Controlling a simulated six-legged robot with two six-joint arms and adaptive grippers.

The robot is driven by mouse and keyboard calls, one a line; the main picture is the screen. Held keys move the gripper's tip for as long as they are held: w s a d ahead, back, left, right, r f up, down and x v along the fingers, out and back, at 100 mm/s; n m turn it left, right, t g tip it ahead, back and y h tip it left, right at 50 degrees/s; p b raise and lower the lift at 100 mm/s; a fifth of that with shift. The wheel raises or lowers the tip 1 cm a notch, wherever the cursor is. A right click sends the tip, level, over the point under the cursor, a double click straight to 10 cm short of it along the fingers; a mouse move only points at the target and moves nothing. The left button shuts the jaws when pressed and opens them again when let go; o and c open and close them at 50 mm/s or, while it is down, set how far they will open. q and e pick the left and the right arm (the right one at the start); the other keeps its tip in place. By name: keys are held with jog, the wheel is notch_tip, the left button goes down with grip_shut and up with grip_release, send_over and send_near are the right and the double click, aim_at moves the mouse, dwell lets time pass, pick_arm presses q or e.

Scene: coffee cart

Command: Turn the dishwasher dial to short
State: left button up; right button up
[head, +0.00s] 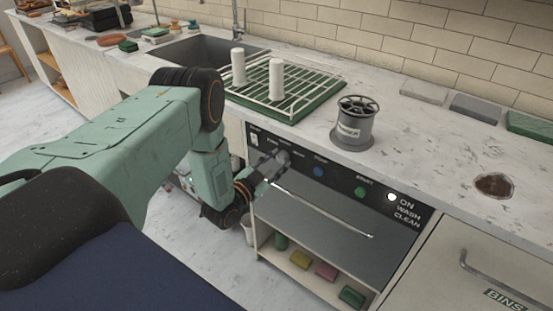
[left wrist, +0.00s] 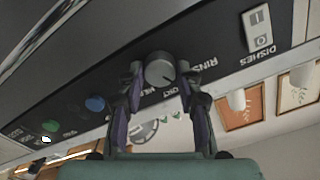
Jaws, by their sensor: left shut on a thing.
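The dishwasher's grey round dial (left wrist: 160,70) sits on the black control panel (head: 338,180). My left gripper (head: 276,160) reaches the panel in the head view and mostly covers the dial there. In the left wrist view its two fingers (left wrist: 160,78) close around the dial from both sides. That view is upside down. A dark pointer line on the dial points down and slightly right in that picture, towards the partly hidden lettering ending in "ORT". The lettering "RINSE" lies right of the dial there. My right gripper is not in view.
A blue button (head: 318,172), a green button (head: 360,192) and a lit white lamp (head: 391,197) are along the panel. A white rocker switch (left wrist: 257,30) is beside "DISHES". The dishwasher handle (head: 325,213) runs below. A green drying rack (head: 285,100) stands on the counter above.

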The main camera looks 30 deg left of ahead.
pick_arm(q)
jog(key=m+p, duration=0.2)
jog(key=m, duration=0.3)
jog(key=shift+m, duration=0.4)
dwell(0.3)
jog(key=o, duration=1.2)
jog(key=shift+c, duration=0.2)
jog(key=s, duration=1.2)
jog(key=shift+a, duration=0.45)
